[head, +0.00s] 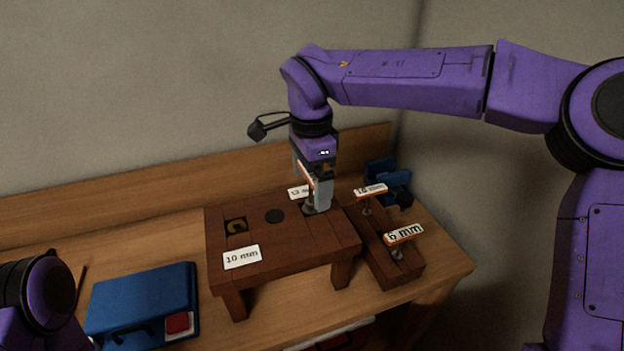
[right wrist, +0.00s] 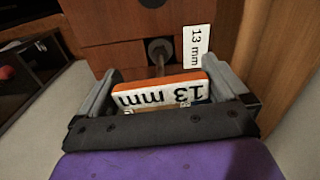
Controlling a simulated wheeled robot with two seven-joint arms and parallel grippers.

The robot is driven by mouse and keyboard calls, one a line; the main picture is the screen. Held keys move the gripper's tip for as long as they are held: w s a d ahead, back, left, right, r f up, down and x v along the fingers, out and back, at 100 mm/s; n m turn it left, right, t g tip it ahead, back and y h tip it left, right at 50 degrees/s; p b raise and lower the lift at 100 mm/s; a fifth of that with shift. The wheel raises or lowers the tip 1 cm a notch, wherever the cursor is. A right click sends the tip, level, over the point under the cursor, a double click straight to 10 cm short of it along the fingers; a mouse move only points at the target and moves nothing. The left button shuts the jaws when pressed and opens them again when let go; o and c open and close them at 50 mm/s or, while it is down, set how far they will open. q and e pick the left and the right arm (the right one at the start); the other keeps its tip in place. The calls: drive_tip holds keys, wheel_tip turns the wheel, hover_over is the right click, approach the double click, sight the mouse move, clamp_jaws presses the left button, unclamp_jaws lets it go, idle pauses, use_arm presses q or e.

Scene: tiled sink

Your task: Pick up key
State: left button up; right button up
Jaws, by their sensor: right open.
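A key with an orange-edged white tag reading "13 mm" (right wrist: 165,94) stands between the fingers of my right gripper in the right wrist view. Its thin metal shaft runs down to a round socket (right wrist: 159,50) in the brown wooden stand. My right gripper (head: 314,200) is open, with one finger on each side of the tag; it points down over the right part of the stand (head: 283,257). In the head view the gripper hides most of this key. My left gripper is out of view.
Keys tagged "6 mm" (head: 404,234) and another size (head: 371,190) stand in a lower wooden rack (head: 393,271) on the right. A "10 mm" label (head: 242,257) marks the stand's front. A blue case (head: 143,300) lies at left. Blue clamp-like object (head: 389,180) sits behind the rack.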

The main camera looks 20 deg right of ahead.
drive_tip(key=shift+a, duration=0.1)
drive_tip(key=c, duration=0.7)
drive_tip(key=shift+r, duration=0.1)
